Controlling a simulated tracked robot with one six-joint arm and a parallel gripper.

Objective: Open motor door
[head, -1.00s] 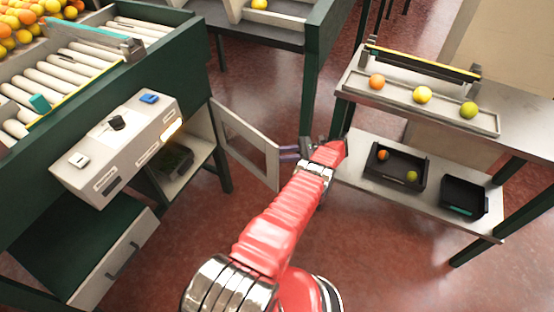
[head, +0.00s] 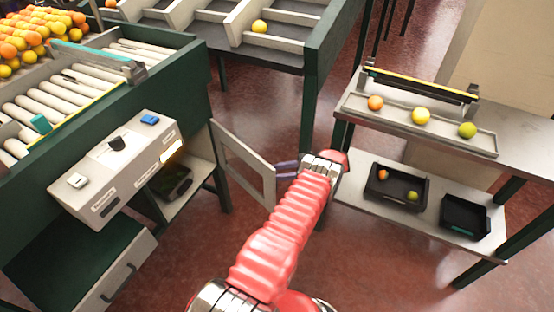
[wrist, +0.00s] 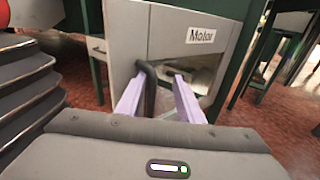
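The motor door (head: 264,178) is a pale grey framed panel with a window opening. In the head view it stands swung out from the dark green cabinet under the roller conveyor. In the wrist view the door (wrist: 168,38) carries a "Motor" label (wrist: 200,35) and a dark curved handle (wrist: 149,92). My gripper (wrist: 160,82) has its two lilac fingers apart, with the handle between them, close to the left finger. In the head view my gripper (head: 287,168) is at the door's free edge, its fingertips partly hidden.
A grey control box (head: 118,165) is on the cabinet front, above an open compartment with a dark item (head: 174,182). A drawer (head: 115,270) is below left. A two-level side table (head: 360,110) with fruit and black trays stands right of my arm. Red floor lies between.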

